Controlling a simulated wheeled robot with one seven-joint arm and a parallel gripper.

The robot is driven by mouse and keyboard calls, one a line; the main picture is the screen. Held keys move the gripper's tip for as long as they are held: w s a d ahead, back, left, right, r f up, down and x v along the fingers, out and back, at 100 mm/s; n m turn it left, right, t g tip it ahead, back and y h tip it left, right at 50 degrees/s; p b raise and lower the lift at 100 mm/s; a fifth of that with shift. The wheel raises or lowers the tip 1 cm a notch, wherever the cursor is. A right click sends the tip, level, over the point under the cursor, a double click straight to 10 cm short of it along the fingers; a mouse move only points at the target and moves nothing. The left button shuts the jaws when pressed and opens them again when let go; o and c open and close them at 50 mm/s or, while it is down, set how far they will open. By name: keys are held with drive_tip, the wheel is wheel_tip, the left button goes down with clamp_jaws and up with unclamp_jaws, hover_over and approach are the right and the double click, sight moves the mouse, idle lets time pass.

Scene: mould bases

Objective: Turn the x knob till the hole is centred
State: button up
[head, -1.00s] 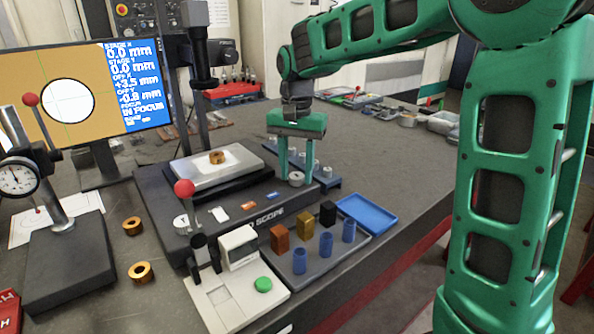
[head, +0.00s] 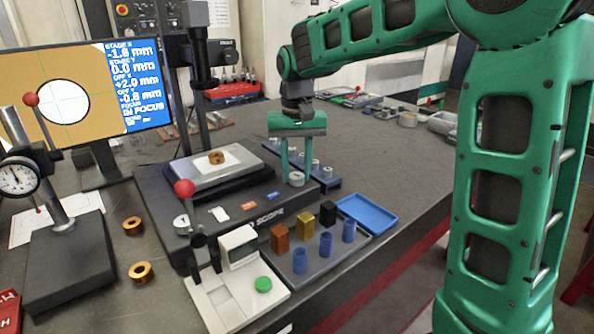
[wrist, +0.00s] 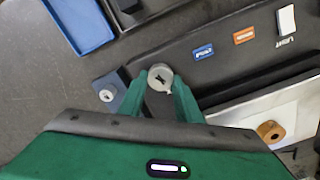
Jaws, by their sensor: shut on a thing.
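My gripper (head: 291,172) is shut on the x knob (head: 296,179), a grey round knob at the right side of the scope base. In the wrist view the knob (wrist: 160,77) sits between my two green fingertips, with a pointer mark on it. The bronze bushing (head: 217,158) rests on the silver stage (head: 190,178); it also shows in the wrist view (wrist: 270,131).
A dark rack with small grey knobs (head: 327,173) stands just right of my gripper. A blue tray (head: 368,213) and coloured blocks with blue cups lie in front. Two bronze rings (head: 140,272) and a dial gauge stand (head: 70,238) are at the left.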

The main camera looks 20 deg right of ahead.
sight(296, 174)
drive_tip(key=n, duration=0.5)
drive_tip(key=shift+w+a+r, duration=0.1)
drive_tip(key=shift+a, duration=0.05)
drive_tip(key=shift+n, duration=0.3)
idle(0.3)
drive_tip(key=o, duration=1.1)
drive_tip(key=shift+c, duration=0.2)
wheel_tip(296, 174, up, 11)
drive_tip(key=shift+f, duration=0.2)
